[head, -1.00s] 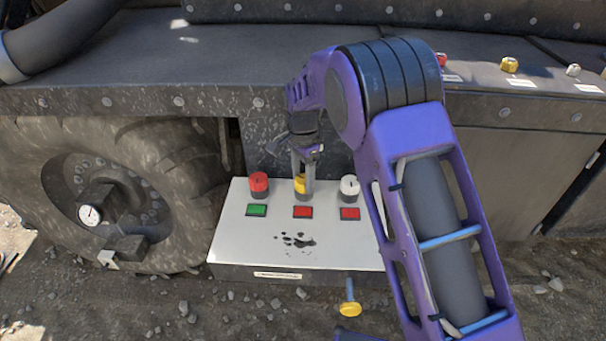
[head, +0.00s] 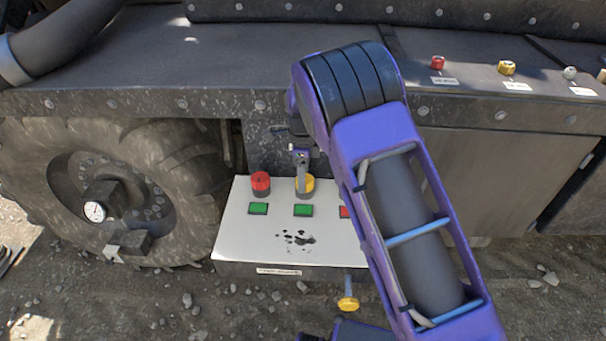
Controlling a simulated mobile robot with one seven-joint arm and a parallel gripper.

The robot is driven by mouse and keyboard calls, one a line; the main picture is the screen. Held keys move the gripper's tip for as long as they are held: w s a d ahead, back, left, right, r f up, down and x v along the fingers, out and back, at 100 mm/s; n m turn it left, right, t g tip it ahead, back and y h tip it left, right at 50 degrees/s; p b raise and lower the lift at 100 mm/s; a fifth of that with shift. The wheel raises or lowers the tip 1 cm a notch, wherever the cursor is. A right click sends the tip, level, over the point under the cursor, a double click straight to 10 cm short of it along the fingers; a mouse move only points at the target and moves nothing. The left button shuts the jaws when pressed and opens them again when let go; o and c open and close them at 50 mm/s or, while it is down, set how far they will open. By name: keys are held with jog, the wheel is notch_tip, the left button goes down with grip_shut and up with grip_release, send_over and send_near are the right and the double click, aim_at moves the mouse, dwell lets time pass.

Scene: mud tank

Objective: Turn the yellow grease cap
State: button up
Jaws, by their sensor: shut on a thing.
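The yellow grease cap (head: 310,184) stands on the white panel box (head: 245,232), in the middle of the row. My gripper (head: 302,186) reaches down from above and is shut on the yellow cap, with a finger covering part of it. A red cap (head: 261,183) stands to its left. The white cap on the right is hidden behind my arm. A green indicator (head: 258,208) sits below the red cap, and another green indicator (head: 303,210) sits below the yellow cap. The right indicator (head: 345,212) is red and partly covered by my arm.
A big tyre (head: 110,190) with a round gauge stands left of the box. A vehicle ledge (head: 200,75) runs behind and above; small red, yellow and white caps sit on its right part. A yellow knob (head: 348,303) shows below the box. Gravel lies in front.

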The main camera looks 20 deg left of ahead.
dwell(0.3)
jog(key=o, duration=1.4)
jog(key=shift+c, duration=0.2)
